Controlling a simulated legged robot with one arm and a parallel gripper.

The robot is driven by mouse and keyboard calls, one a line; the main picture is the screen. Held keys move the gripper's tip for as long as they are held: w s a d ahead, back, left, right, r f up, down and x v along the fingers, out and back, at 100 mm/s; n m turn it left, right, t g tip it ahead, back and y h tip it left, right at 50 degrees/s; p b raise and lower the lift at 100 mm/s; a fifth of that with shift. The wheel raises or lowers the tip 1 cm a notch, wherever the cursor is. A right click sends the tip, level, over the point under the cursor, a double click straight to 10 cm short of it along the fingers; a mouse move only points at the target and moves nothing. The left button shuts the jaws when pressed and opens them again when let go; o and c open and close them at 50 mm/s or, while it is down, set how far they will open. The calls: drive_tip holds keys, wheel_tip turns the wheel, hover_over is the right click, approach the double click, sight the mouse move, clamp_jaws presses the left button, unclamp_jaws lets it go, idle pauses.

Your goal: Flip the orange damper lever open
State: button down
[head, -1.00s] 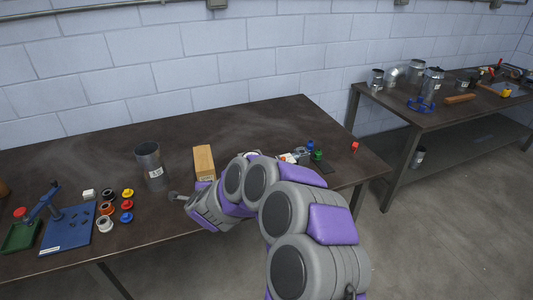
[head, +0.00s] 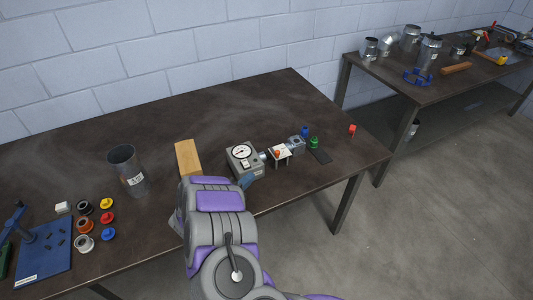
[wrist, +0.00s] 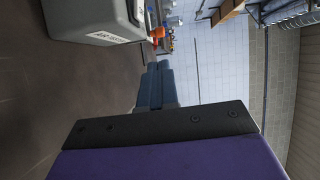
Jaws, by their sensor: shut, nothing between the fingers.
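A small orange piece (head: 278,152), which looks like the damper lever, is on a small white-topped stand (head: 284,157) right of a grey gauge box (head: 244,160). In the wrist view an orange part (wrist: 157,33) shows just beyond my fingertips. My gripper (wrist: 154,68) is shut and empty, its blue-grey fingers together. In the head view the gripper (head: 248,180) is low beside the front of the gauge box, left of the stand and apart from the lever. The lever's exact angle is too small to tell.
The gauge box (wrist: 95,18) is close on the left in the wrist view. A wooden block (head: 187,157) and metal duct cylinder (head: 128,172) stand left. A blue piece (head: 305,130), green piece (head: 314,143) and dark plate (head: 320,156) lie right. The table's back is clear.

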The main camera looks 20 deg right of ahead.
sight(276, 154)
drive_tip(key=shift+a, duration=0.1)
drive_tip(key=x, duration=1.4)
drive_tip(key=shift+r, duration=0.1)
idle(0.3)
drive_tip(key=shift+s+d+t+b, duration=0.1)
drive_tip(key=shift+d+t+b, duration=0.15)
drive_tip(key=shift+t+b, duration=0.05)
